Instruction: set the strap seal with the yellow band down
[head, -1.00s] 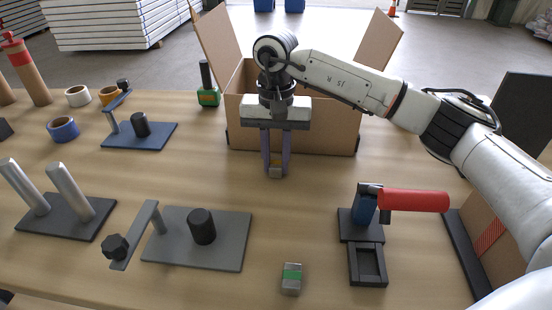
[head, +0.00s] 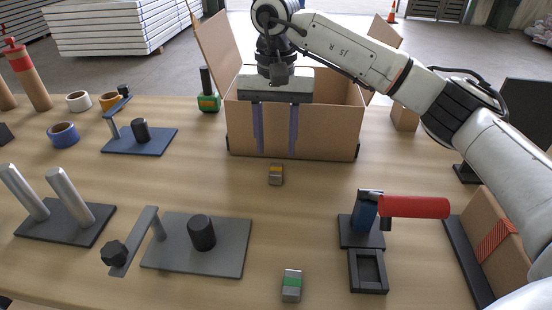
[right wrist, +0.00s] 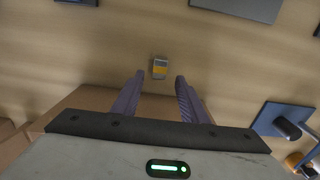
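The strap seal with the yellow band (head: 276,174) stands on the bare table in front of the open cardboard box. It also shows in the right wrist view (right wrist: 160,67), just beyond the fingertips and apart from them. My right gripper (head: 275,152) is open and empty, raised above the table in front of the box; its two purple fingers (right wrist: 157,77) are spread with nothing between them. A second seal with a green band (head: 291,285) stands near the front edge of the table. My left gripper is not in view.
The cardboard box (head: 300,145) stands close behind the right gripper with its flaps up. A tool with a red handle (head: 414,207) is at right. A grey plate with a post (head: 222,262) is at front left. The table around the yellow-banded seal is clear.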

